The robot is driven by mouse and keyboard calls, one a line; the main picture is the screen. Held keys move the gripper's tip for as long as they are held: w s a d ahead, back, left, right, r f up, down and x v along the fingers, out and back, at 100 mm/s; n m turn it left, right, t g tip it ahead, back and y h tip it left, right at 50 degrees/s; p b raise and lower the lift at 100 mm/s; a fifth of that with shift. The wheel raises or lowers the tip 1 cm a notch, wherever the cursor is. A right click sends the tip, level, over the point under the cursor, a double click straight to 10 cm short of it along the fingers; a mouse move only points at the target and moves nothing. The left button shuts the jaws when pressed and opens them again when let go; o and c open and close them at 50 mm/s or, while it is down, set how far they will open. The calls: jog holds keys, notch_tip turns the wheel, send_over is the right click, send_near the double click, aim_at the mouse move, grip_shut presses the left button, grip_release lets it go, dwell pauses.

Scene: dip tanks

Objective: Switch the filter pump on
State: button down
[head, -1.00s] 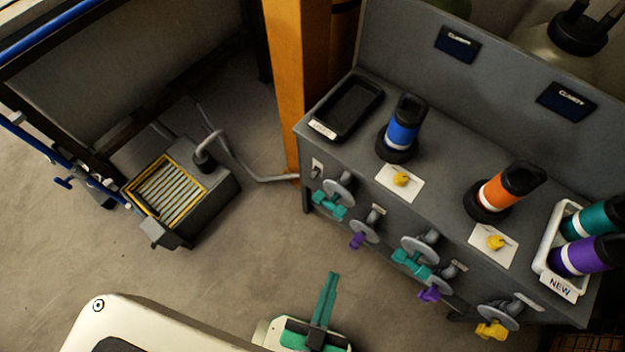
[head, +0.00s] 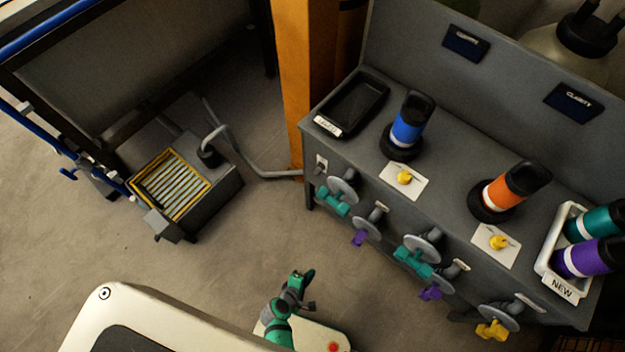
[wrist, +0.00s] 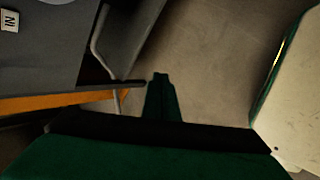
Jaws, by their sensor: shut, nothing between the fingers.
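A dark grey box (head: 225,186) with a yellow-framed slatted filter (head: 172,184) and a grey hose (head: 214,137) stands on the floor at the left; it looks like the filter pump. A small grey block (head: 160,224) sits at its front corner. A small switch plate with a lever (head: 321,164) is on the bench front, at its left end; its on or off position is unclear. My gripper (wrist: 161,78) is shut and empty in the wrist view, over the floor. In the head view my green arm is at bottom centre, apart from pump and bench.
The grey bench (head: 460,160) carries a black tray (head: 352,103), a blue-banded bottle (head: 408,127), an orange-banded bottle (head: 508,190) and a white tray (head: 548,264). Valves with teal handles (head: 333,201) jut from its front. An orange post (head: 305,80) stands between bench and pump.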

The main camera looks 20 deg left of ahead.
jog(key=w+a+n+t+h, duration=0.1)
jog(key=w+n+t+h, duration=0.1)
jog(key=w+n, duration=0.3)
jog(key=n+t+h, duration=0.2)
jog(key=n+t, duration=0.6)
jog(key=t, duration=0.1)
send_near(318, 171)
notch_tip(318, 171, down, 3)
jog(key=s+a, duration=0.1)
jog(key=s, duration=0.2)
jog(key=shift+w+a+f, duration=0.15)
jog(key=shift+w+f, duration=0.05)
jog(key=shift+w, duration=0.1)
jog(key=shift+w, duration=0.1)
jog(key=x, duration=0.9)
jog(key=shift+w+d, duration=0.3)
jog(key=shift+a, duration=0.1)
jog(key=shift+s+r+g, duration=0.15)
jog(key=shift+g, duration=0.15)
